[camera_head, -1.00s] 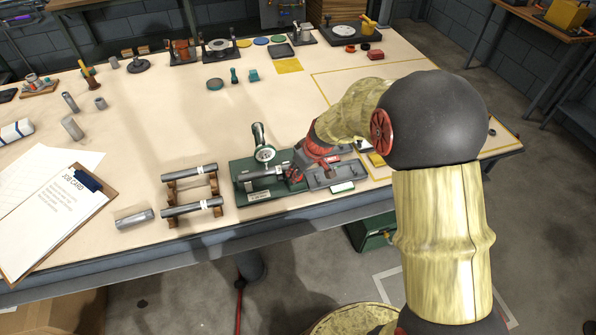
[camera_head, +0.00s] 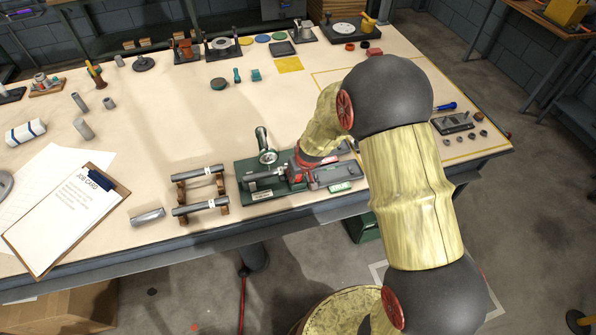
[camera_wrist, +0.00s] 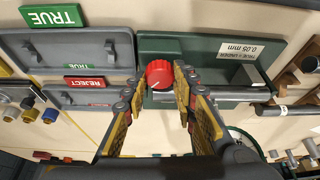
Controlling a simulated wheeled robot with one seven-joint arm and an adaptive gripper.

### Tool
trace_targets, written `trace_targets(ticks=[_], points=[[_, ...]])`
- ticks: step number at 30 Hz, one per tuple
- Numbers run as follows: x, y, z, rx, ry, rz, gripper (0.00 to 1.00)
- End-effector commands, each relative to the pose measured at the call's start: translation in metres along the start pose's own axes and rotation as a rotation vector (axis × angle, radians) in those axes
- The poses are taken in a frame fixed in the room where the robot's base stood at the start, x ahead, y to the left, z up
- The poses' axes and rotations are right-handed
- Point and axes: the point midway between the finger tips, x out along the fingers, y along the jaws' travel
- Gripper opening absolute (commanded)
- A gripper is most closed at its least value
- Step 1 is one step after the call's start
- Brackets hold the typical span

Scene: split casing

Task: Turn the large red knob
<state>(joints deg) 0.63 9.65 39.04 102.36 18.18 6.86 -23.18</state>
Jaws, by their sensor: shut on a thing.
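The large red knob (camera_wrist: 159,75) shows in the wrist view at the end of the green test fixture (camera_wrist: 205,46). My gripper (camera_wrist: 160,78) has one finger on each side of the knob and is shut on it. In the head view my gripper (camera_head: 298,170) is at the right end of the fixture (camera_head: 246,196), and I cannot make out the knob there. The fixture carries a dial gauge (camera_head: 268,157) on a post and a grey cylinder (camera_head: 264,177) lying level. A white label (camera_wrist: 240,49) on the fixture reads 0.05 mm.
Grey trays marked TRUE (camera_wrist: 85,45) and REJECT (camera_wrist: 95,97) stand beside the fixture. The job card clipboard (camera_head: 62,219) is farther left. Open bench lies behind the fixture.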

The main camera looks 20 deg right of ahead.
Motion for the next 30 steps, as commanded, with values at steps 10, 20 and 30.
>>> trace_targets(ticks=[10, 20, 30], points=[[0.0, 0.0, 0.0, -0.001, 0.001, 0.0, 0.35], [0.0, 0.0, 0.0, -0.001, 0.0, 0.0, 0.46], [-0.018, 0.0, -0.001, -0.002, 0.002, -0.001, 0.46]])
